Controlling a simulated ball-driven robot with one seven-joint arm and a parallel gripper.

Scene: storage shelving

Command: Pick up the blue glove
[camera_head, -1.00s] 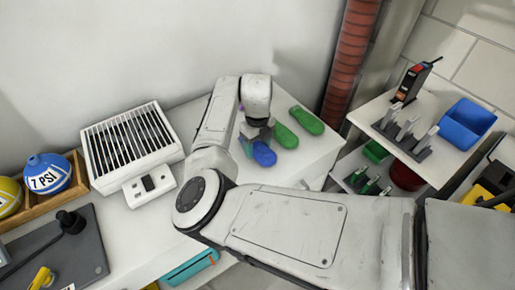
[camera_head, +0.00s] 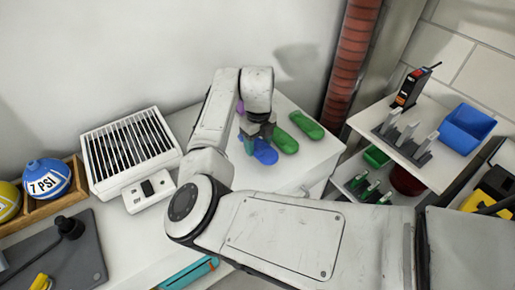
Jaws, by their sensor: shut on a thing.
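The blue glove (camera_head: 265,153) lies at the right part of the white surface, partly hidden behind my gripper. My gripper (camera_head: 256,140) points down at the blue glove's far part and is shut on it. I cannot tell whether the glove is clear of the surface. A green glove-like item (camera_head: 286,142) is close on the right of the gripper. A second green one (camera_head: 306,125) lies farther right. A bit of purple (camera_head: 240,107) shows behind my arm, mostly hidden.
A white slatted unit (camera_head: 131,150) stands left of my arm. Blue (camera_head: 47,180) and yellow balls sit in a wooden tray farther left. A red ribbed pipe (camera_head: 352,62) rises behind the surface's right end. A shelf (camera_head: 408,145) with tools and a blue bin (camera_head: 466,125) is at the right.

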